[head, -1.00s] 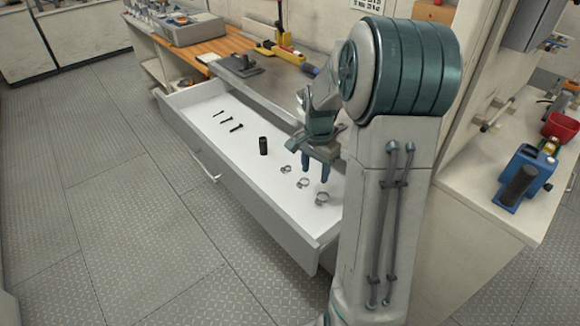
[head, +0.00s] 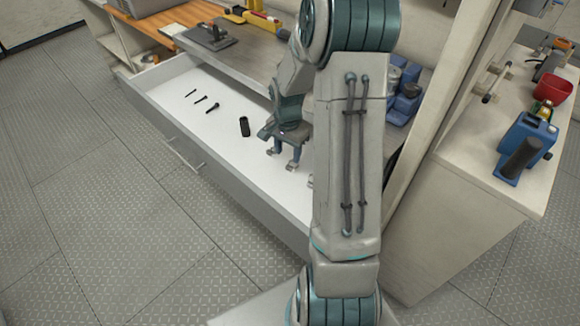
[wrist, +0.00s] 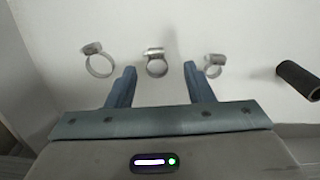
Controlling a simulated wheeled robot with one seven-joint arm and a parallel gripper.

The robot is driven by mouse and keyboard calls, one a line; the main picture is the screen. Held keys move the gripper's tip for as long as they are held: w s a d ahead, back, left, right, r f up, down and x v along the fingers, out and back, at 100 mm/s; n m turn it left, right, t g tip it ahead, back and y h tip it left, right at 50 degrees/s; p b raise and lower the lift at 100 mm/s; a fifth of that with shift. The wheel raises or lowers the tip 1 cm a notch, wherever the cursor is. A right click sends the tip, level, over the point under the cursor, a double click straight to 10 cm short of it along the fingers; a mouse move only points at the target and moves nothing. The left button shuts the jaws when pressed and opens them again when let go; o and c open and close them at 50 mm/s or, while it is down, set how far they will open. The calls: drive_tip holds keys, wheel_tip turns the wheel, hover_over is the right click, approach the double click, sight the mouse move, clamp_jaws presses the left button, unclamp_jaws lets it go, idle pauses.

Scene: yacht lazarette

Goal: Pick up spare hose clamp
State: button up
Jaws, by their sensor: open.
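Three metal hose clamps lie in a row on the white drawer floor. The wrist view shows a left clamp (wrist: 98,62), a middle clamp (wrist: 155,64) and a right clamp (wrist: 213,66). My gripper (wrist: 160,70) is open, with its blue fingers apart and nothing between them. The middle clamp appears just ahead of the gap between the fingertips; the other two lie outside the fingers. In the head view my gripper (head: 284,158) is low over the drawer, and my arm partly hides the clamps. I cannot tell which clamp is the spare one.
The open drawer (head: 215,187) also holds a black cylinder (head: 245,127) and three dark bolts (head: 201,99). The cylinder shows at the right in the wrist view (wrist: 300,80). The workbench (head: 240,50) overhangs behind. A side counter (head: 480,130) stands at right.

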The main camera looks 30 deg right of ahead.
sight(288, 168)
drive_tip(key=f, duration=0.5)
drive_tip(key=shift+s+a, duration=0.15)
drive_tip(key=shift+s, duration=0.2)
clamp_jaws()
